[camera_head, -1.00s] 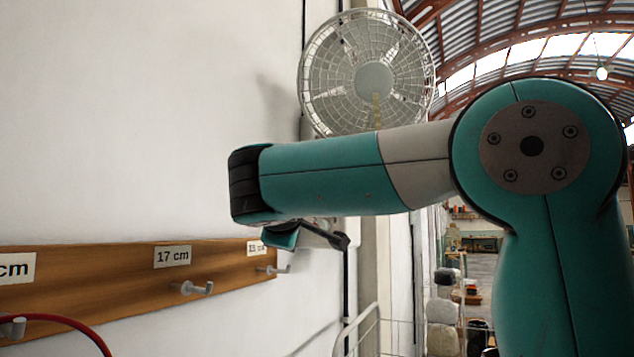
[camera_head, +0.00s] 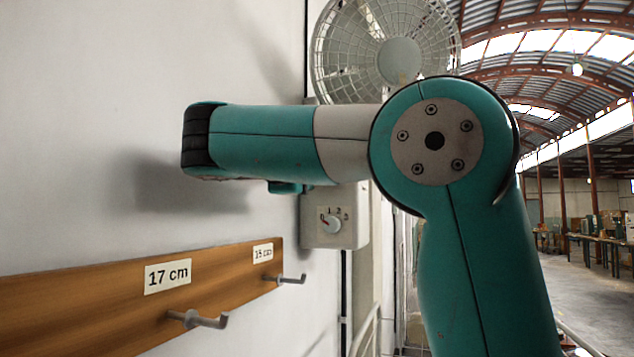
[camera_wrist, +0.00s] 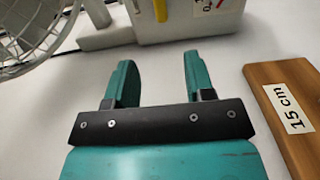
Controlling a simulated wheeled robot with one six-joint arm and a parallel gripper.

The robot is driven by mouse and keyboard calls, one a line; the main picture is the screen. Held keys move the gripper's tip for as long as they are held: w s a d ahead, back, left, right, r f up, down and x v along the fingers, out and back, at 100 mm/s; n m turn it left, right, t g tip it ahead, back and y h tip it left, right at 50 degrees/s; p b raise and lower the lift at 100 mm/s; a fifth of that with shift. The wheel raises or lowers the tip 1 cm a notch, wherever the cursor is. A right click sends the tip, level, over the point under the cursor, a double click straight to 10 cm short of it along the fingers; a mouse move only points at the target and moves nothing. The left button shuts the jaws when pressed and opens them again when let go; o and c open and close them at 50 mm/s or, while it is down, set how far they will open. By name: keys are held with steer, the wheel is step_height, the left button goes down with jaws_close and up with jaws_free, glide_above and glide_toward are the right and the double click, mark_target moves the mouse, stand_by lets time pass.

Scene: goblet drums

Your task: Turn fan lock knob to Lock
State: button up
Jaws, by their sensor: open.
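The grey fan (camera_head: 398,60) is on the wall behind my arm. Below it is a pale control box (camera_head: 350,237) with a white knob (camera_head: 332,225) and a numbered scale. No "Lock" marking can be read. In the wrist view, the lower part of the box (camera_wrist: 200,27) shows at the top, with a label and a red mark; the knob cannot be made out there. My gripper (camera_wrist: 158,65) is open and empty, its fingers apart, pointing toward the box. In the head view my arm hides most of the gripper.
A wooden rail (camera_head: 90,305) with grey hooks (camera_head: 198,319) and centimetre labels runs along the white wall at lower left; its end (camera_wrist: 290,110) is right of my gripper in the wrist view. A yellow strip (camera_wrist: 160,10) hangs before the box. The hall at right is open.

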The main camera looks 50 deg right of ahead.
steer(key=shift+p+x, duration=3.1)
steer(key=shift+x, duration=5.35)
steer(key=shift+w, duration=0.1)
jaws_close()
